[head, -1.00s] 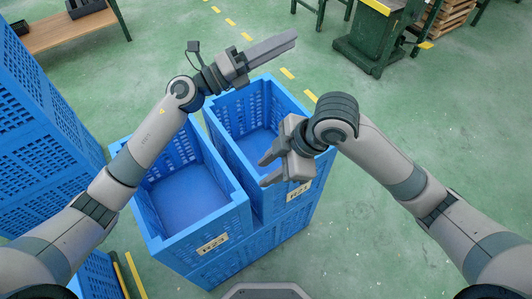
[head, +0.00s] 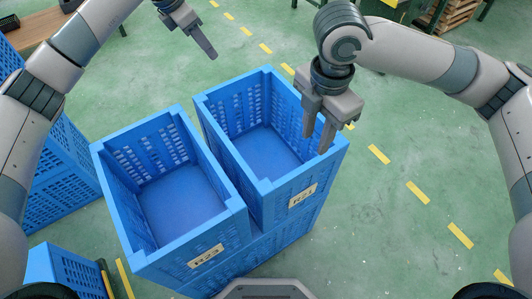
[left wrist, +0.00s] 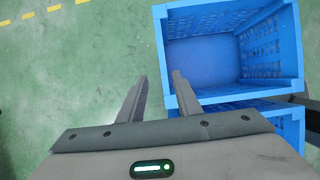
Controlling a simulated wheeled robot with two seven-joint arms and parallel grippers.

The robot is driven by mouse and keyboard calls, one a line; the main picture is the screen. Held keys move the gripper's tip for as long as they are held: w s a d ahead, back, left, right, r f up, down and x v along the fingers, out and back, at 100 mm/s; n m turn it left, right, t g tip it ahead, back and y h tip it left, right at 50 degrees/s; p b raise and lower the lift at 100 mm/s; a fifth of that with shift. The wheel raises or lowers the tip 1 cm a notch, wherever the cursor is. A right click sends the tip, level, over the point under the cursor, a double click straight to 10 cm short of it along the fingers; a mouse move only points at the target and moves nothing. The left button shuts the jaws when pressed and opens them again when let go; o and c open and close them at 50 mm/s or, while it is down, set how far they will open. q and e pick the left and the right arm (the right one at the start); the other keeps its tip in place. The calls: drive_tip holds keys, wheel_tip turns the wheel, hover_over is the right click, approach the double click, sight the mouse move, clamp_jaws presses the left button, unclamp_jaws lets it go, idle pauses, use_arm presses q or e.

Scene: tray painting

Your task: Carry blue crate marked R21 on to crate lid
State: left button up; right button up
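The blue crate marked R21 (head: 264,182) is the right one of two open-topped crates side by side in the head view. Its label faces me, and the visible floor inside is bare. My right gripper (head: 318,144) is open, pointing down at its right rim; I cannot tell whether the fingers straddle or touch the wall. My left gripper (head: 212,56) is beyond the crates' far side, clear of them in the head view. The left wrist view shows it open and empty (left wrist: 160,76), beside a blue crate whose label is hidden. I cannot make out a crate lid.
The blue crate marked R23 (head: 187,264) stands close on the left of R21; both sit on blue crates. More blue crates (head: 55,178) stand at the left, and another (head: 62,270) at lower left. Green floor to the right is clear, with a yellow dashed line.

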sight(233, 79)
use_arm(q)
drive_tip(key=shift+d+f, duration=0.1)
drive_tip(key=shift+f, duration=0.05)
use_arm(e)
drive_tip(key=shift+f, duration=0.15)
